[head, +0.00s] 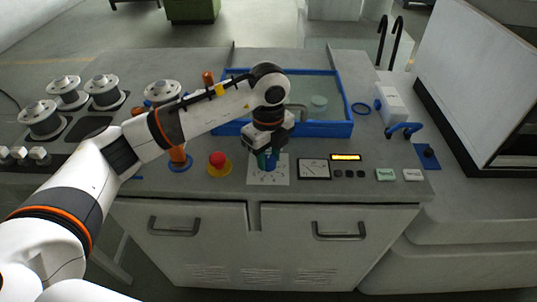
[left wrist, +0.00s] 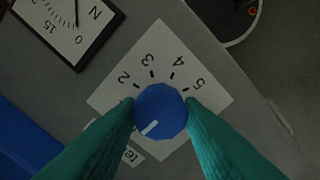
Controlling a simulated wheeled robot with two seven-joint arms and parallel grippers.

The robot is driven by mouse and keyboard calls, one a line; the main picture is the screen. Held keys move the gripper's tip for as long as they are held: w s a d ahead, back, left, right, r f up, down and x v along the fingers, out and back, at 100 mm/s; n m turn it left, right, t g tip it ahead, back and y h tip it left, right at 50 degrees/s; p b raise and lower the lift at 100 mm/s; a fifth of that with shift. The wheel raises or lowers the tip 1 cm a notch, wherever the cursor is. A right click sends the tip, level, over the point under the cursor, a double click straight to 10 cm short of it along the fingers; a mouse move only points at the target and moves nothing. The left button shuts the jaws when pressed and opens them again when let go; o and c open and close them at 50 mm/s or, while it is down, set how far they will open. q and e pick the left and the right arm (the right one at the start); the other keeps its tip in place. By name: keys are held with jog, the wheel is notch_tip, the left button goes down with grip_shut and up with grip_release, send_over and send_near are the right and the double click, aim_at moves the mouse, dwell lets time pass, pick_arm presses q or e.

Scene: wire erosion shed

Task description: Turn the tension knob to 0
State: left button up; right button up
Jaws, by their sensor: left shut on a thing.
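The tension knob (left wrist: 160,112) is blue and round, with a white pointer line that points to the lower left in the left wrist view. It sits on a white dial plate (left wrist: 106,99), which also shows in the head view (head: 281,178). The numbers 2, 3, 4 and 5 show around the knob; no 0 can be read, and the left finger covers part of the scale. My left gripper (left wrist: 160,108), with green fingers, is shut on the knob, one finger on each side. It also shows in the head view (head: 267,160), pointing down at the panel.
A red emergency button (head: 217,159) stands left of the dial. A needle meter (head: 314,169) and a yellow-lit display (head: 346,157) are on its right. A blue-rimmed tray (head: 338,130) lies behind my gripper. Several spools (head: 103,90) stand at the left.

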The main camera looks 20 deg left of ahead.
aim_at(268, 159)
pick_arm(q)
jog(key=shift+r, duration=0.15)
dwell(0.3)
jog(key=o, duration=1)
notch_tip(268, 159, up, 12)
jog(key=b, duration=0.1)
